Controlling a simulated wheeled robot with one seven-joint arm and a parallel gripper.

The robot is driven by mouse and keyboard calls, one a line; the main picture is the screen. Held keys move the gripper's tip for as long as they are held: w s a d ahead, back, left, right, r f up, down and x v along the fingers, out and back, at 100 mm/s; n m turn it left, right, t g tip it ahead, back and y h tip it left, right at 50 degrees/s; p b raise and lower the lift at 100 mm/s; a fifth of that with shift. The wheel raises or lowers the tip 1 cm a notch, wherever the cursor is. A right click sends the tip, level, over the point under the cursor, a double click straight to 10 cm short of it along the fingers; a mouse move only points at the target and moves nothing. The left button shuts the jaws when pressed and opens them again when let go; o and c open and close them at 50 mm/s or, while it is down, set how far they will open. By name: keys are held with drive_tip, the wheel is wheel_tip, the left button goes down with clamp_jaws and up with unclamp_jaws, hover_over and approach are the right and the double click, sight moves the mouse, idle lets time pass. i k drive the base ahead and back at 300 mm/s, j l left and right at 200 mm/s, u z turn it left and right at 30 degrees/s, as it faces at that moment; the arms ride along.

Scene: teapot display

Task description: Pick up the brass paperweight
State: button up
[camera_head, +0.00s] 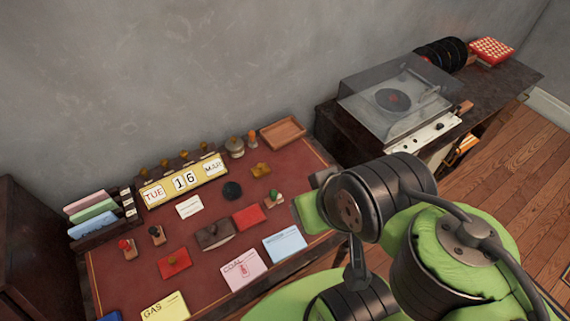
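A small brass-coloured piece (260,170), which looks like the brass paperweight, lies on the red desk top (215,195) near its back right, in front of a wooden tray. It stands apart from the things around it. My green and black arm fills the lower right of the view, to the right of the brass piece and apart from it in the picture. No gripper fingers can be made out; the arm's own links may hide them.
A wooden tray (283,132), a round metal pot (235,147) and a date display (184,182) line the desk's back. A dark round object (232,190), stamps and cards lie around. A record player (398,98) stands on a dark cabinet at right.

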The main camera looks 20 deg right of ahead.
sight(260, 170)
drive_tip(key=l+u, duration=0.15)
drive_tip(key=u, duration=0.25)
drive_tip(key=l+u, duration=0.1)
drive_tip(key=u, duration=0.35)
drive_tip(key=k+l+u, duration=0.1)
drive_tip(key=u, duration=0.3)
drive_tip(key=l+u, duration=0.1)
drive_tip(key=u, duration=0.3)
